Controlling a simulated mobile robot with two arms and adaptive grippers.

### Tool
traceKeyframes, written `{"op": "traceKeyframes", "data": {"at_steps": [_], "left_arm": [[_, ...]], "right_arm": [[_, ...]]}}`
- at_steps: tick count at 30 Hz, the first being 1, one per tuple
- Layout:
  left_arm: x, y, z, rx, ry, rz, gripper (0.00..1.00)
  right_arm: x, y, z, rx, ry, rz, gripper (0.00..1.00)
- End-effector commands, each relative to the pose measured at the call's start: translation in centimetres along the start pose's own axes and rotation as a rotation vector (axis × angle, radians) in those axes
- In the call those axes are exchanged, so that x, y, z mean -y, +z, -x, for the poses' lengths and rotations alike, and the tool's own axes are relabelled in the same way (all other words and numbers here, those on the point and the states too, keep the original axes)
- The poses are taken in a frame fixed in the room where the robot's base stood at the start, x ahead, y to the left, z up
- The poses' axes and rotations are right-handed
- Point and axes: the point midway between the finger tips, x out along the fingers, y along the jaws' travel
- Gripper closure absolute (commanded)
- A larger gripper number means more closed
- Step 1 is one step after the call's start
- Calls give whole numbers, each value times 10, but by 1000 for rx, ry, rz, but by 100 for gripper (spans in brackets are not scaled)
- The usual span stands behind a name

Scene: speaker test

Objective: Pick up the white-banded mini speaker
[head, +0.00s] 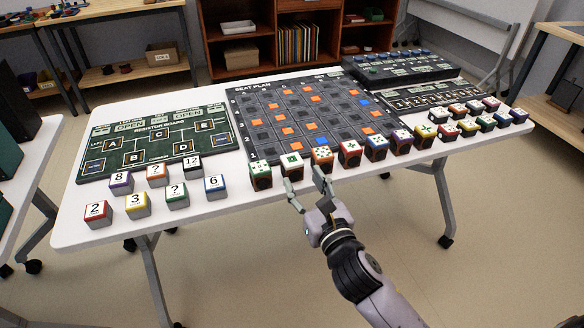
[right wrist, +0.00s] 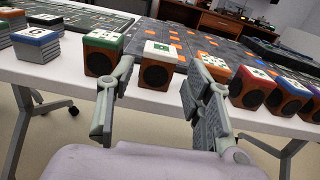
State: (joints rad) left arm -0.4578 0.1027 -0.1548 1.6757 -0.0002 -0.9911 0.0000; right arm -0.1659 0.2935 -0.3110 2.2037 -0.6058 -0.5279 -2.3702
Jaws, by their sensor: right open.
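The white-banded mini speaker (head: 292,167) stands upright in a row along the table's front edge, between a green-banded speaker (head: 260,176) and an orange-banded one (head: 322,158). It has a white top with a green mark and an orange body with a dark round front, seen in the right wrist view (right wrist: 157,73). My right gripper (head: 306,187) is open and empty, just in front of it. In the right wrist view the speaker shows between the two fingers, with no clear contact. My left gripper is not in view.
More speakers, including a red-banded one (head: 349,153), continue the row to the right. At left are a green circuit board (head: 105,137) and several numbered blocks (head: 137,205). Floor in front is clear.

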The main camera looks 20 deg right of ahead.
Motion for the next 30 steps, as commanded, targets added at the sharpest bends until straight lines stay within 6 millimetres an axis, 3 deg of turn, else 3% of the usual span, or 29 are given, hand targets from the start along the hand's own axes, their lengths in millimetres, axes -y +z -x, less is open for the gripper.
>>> {"op": "traceKeyframes", "data": {"at_steps": [5, 10, 15, 23, 30], "left_arm": [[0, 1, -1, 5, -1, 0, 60], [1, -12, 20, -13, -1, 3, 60], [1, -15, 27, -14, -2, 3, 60], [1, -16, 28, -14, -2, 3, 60], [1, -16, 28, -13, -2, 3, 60]], "right_arm": [[0, -2, -11, 0, -1, -2, 53], [1, -9, -37, 1, -2, -3, 53], [1, -8, -55, 0, -1, -1, 53], [0, -8, -56, -1, 0, 0, 53], [0, -8, -56, -1, 0, 0, 69]]}}
